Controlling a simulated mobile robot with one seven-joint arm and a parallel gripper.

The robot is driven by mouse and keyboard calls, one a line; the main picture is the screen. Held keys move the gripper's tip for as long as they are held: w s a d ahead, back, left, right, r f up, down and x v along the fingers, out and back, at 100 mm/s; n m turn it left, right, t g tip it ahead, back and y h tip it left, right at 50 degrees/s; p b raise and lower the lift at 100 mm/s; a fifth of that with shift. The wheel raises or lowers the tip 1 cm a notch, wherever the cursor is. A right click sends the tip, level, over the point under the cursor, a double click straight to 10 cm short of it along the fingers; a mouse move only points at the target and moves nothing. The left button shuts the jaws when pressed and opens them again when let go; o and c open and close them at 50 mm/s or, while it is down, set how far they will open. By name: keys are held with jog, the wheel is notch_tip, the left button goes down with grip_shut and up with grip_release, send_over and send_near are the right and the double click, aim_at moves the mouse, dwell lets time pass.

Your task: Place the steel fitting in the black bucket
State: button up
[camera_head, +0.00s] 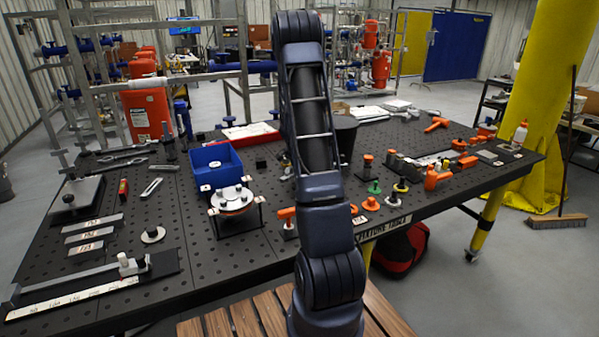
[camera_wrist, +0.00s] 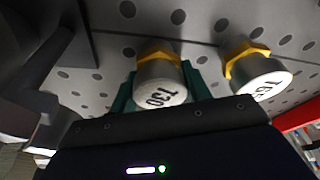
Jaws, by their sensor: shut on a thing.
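In the wrist view my gripper (camera_wrist: 163,78) is shut on a steel fitting (camera_wrist: 160,92), a short silver cylinder with a yellow hex collar and dark marking on its end. Green fingers show on both sides of it. A second, similar fitting (camera_wrist: 262,78) lies just to the right, outside the fingers. The perforated tabletop is close behind both; I cannot tell whether the held one touches it. In the head view the black bucket (camera_head: 346,135) stands on the table, partly hidden behind my arm. My gripper and the held fitting are hidden there.
The black table (camera_head: 185,210) holds a blue bin (camera_head: 216,166), a red tray (camera_head: 250,133), a round flanged part (camera_head: 232,200) and several orange and green knobs to the right. A red edge (camera_wrist: 300,114) shows at right in the wrist view. A yellow column (camera_head: 548,90) stands right.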

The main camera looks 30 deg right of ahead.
notch_tip(320, 180, up, 19)
notch_tip(320, 180, up, 7)
jog(key=m+g, duration=0.3)
jog(key=m, duration=1.1)
send_over(344, 152)
jog(key=w+d, duration=0.5)
jog(key=w, duration=0.1)
jog(key=shift+y, duration=0.4)
jog(key=f, duration=2.5)
jog(key=shift+s+a+f, duration=0.1)
jog(key=shift+a, duration=0.2)
jog(key=shift+f, duration=0.1)
jog(key=o, duration=1.2)
jog(key=shift+c, duration=0.2)
